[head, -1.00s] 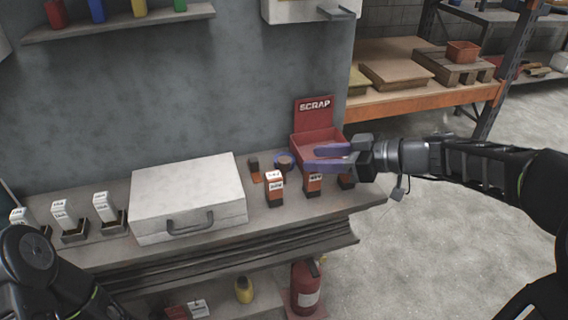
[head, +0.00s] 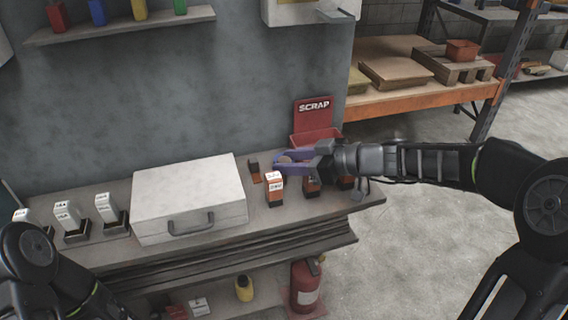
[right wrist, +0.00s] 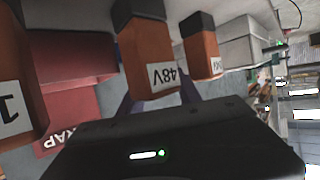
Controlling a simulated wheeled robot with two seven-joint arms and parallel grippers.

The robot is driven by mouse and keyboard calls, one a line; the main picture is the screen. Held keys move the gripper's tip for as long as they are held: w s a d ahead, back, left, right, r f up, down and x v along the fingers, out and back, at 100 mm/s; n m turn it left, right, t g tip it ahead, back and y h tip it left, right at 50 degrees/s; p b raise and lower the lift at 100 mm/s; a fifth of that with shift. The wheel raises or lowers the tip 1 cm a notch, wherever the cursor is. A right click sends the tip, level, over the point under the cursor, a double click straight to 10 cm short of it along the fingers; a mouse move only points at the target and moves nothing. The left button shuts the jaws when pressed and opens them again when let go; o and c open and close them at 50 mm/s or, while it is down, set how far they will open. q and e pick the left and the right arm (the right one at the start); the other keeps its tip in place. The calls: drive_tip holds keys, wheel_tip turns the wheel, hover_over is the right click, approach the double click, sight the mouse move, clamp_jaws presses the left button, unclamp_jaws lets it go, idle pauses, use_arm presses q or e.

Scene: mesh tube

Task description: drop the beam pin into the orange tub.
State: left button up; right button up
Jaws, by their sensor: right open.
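An orange-brown tub (head: 462,50) stands on a wooden pallet on the rack at the back right. I cannot make out a beam pin in either view. My right gripper (head: 281,161) is open over the back of the bench, beside the red scrap bin, its purple fingers pointing left. A dark roll seen there earlier is now hidden at the fingers; I cannot tell whether they touch it. In the right wrist view, an orange battery marked 48V (right wrist: 150,55) hides much of the fingers. My left arm shows at the lower left, its gripper out of frame.
The red scrap bin (head: 316,136) stands behind my right gripper. Orange batteries, one at the front (head: 275,188), stand close below it. A white case (head: 188,195) fills the bench's middle. The rack's orange beam (head: 430,108) is at the right.

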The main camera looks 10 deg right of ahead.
drive_tip(key=shift+c, duration=0.5)
clamp_jaws()
idle(0.3)
